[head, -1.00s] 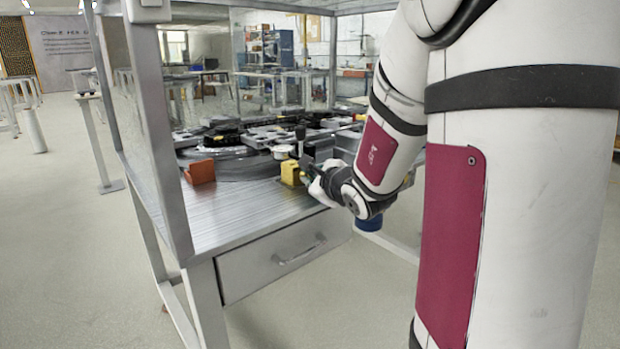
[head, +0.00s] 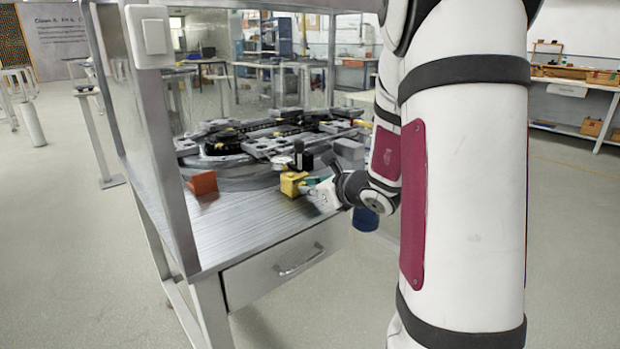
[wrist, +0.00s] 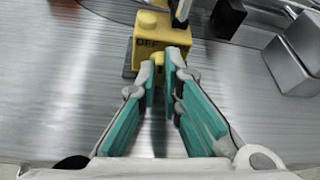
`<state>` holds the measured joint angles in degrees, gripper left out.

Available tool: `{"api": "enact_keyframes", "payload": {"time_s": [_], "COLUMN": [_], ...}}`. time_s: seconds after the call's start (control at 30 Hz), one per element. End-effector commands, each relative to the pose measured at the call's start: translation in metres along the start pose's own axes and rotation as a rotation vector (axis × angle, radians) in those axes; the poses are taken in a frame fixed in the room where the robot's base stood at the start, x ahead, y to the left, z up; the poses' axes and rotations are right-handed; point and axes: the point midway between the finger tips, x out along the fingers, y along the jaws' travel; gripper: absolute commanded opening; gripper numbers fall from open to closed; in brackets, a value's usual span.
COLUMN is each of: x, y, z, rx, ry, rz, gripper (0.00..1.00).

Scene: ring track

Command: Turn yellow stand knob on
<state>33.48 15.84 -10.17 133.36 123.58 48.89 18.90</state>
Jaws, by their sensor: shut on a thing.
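The yellow stand (head: 293,184) is on the front right of the metal tabletop. In the wrist view the stand (wrist: 155,33) is a yellow block marked OFF at the top centre. Its small yellow knob (wrist: 158,58) sits on the near face, between my fingertips. My gripper (wrist: 160,68) is shut on the knob, with the teal finger pads on either side of it. In the head view my gripper (head: 312,183) reaches the stand from the right; my wrist partly hides it.
An orange block (head: 203,183) lies at the left of the tabletop. A dark ring track with grey blocks (head: 270,147) fills the table behind the stand. A metal post (head: 160,150) rises at the front left corner.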

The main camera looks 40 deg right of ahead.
Motion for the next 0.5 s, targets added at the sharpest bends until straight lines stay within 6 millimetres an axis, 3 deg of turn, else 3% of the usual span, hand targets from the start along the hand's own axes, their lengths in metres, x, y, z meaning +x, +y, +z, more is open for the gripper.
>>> {"api": "enact_keyframes", "payload": {"time_s": [0.5], "x": [-0.0011], "y": [-0.0065], "z": [0.0002], "rx": [0.458], "ry": [0.001], "rz": [0.187], "gripper": [0.00]}}
